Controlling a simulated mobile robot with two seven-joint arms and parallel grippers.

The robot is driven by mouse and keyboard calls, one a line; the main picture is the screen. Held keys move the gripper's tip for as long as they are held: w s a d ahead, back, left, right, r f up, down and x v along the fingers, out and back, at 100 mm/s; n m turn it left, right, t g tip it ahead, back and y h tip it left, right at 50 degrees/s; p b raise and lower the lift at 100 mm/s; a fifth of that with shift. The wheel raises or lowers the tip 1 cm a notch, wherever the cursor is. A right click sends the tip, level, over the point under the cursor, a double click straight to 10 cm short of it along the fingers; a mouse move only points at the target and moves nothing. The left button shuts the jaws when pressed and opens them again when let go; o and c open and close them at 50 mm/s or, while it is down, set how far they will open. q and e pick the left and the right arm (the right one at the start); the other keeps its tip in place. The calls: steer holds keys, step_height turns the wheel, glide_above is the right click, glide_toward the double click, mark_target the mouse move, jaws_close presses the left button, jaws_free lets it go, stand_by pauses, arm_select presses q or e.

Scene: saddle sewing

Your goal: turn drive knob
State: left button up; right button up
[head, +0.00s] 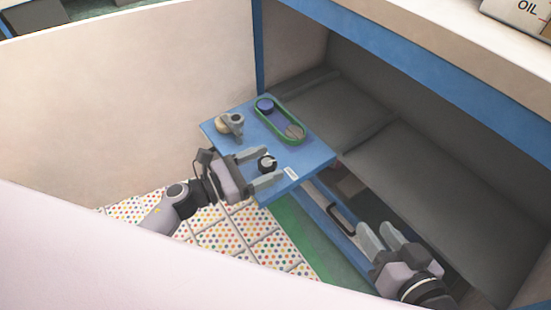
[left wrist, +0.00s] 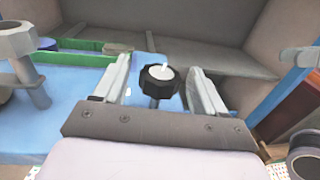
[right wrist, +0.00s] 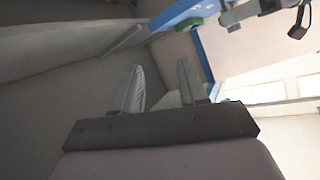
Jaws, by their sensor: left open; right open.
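The black drive knob (head: 267,163) with a white pointer mark stands on the blue board (head: 308,159), near its front edge. My left gripper (head: 261,167) is open with its fingers on either side of the knob. In the left wrist view the knob (left wrist: 159,82) sits between the two open fingers (left wrist: 160,85), with a visible gap on each side. My right gripper (head: 381,238) is open and empty, low at the right, away from the board. The right wrist view shows its fingers (right wrist: 163,88) apart with nothing between them.
On the board are a green belt loop (head: 279,121) around a dark blue pulley (head: 265,105) and a grey fitting (head: 233,123). A drawer with a black handle (head: 342,219) lies beside my right gripper. Pale walls (head: 160,85) and a blue-edged bench (head: 430,85) enclose the space.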

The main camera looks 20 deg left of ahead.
mark_target(275, 159)
arm_select(q)
steer(key=shift+x, duration=1.15)
steer(key=shift+w+d, duration=0.25)
steer(key=shift+d, duration=0.05)
arm_select(e)
steer(key=shift+w+a+r, duration=0.2)
steer(key=shift+w+r, duration=0.05)
steer(key=shift+r, duration=0.1)
